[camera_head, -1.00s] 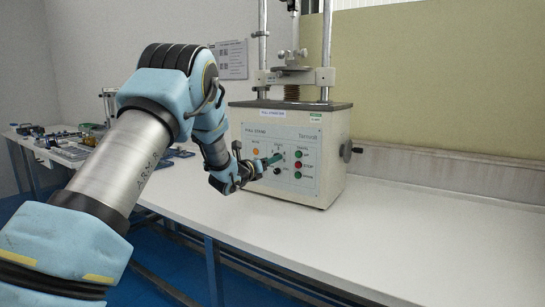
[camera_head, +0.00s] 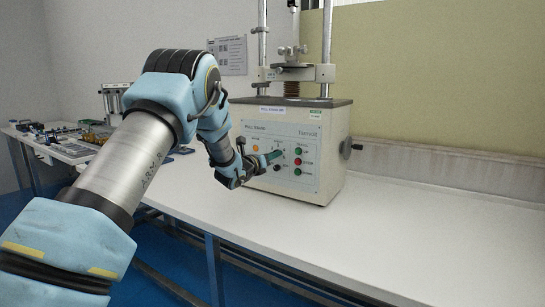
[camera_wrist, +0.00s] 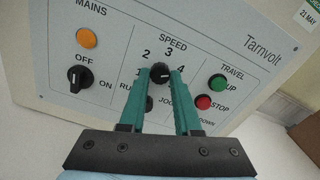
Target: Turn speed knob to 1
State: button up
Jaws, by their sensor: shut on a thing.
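The black speed knob (camera_wrist: 160,73) is on the white front panel (camera_wrist: 115,55) of the pull stand, with the numbers 2, 3 and 4 printed around its upper side. My gripper (camera_wrist: 160,75) has its green fingers on either side of this knob, shut on it. A small light mark shows on the knob, but I cannot tell exactly which number it faces. The figure at lower left is partly hidden by a finger. In the head view my gripper (camera_head: 277,154) reaches the panel of the pull stand (camera_head: 328,130), and the knob is hidden.
The black mains switch (camera_wrist: 78,76) and orange lamp (camera_wrist: 87,37) are left of the fingers. The green up button (camera_wrist: 217,83) and red stop button (camera_wrist: 204,102) are close on the right. The lower knob is partly covered. The white table (camera_head: 400,225) is clear at right.

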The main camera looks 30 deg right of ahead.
grip_shut()
jog(key=shift+f+b, duration=0.1)
jog(key=shift+b, duration=0.3)
jog(key=shift+n+b, duration=2.35)
jog(key=shift+n, duration=15.55)
